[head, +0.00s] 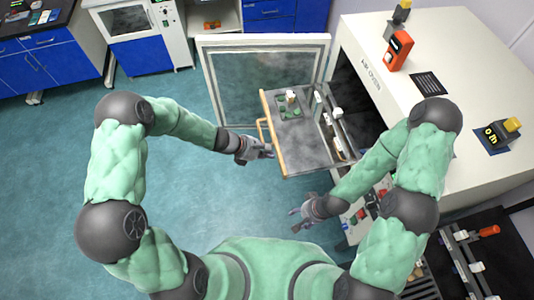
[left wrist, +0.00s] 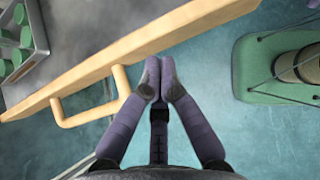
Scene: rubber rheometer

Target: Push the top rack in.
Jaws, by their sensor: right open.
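The top rack (head: 310,155) is a grey metal shelf with a tan front strip, standing out from the white air oven (head: 440,80). A tan loop handle (head: 262,130) is on its front strip; both also show in the left wrist view, the strip (left wrist: 215,12) and the handle (left wrist: 88,120). My left gripper (head: 268,150) is at the front strip, beside the handle. In the left wrist view its fingertips (left wrist: 159,78) are together at the strip; contact is hard to tell. My right gripper (head: 299,219) is open and empty, below the rack in the picture.
A small tray with green discs (head: 291,113) and other small items lie on the rack. The oven's glazed door (head: 228,88) stands open behind it. An orange device (head: 397,50) sits on the oven top. The floor to the left is clear.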

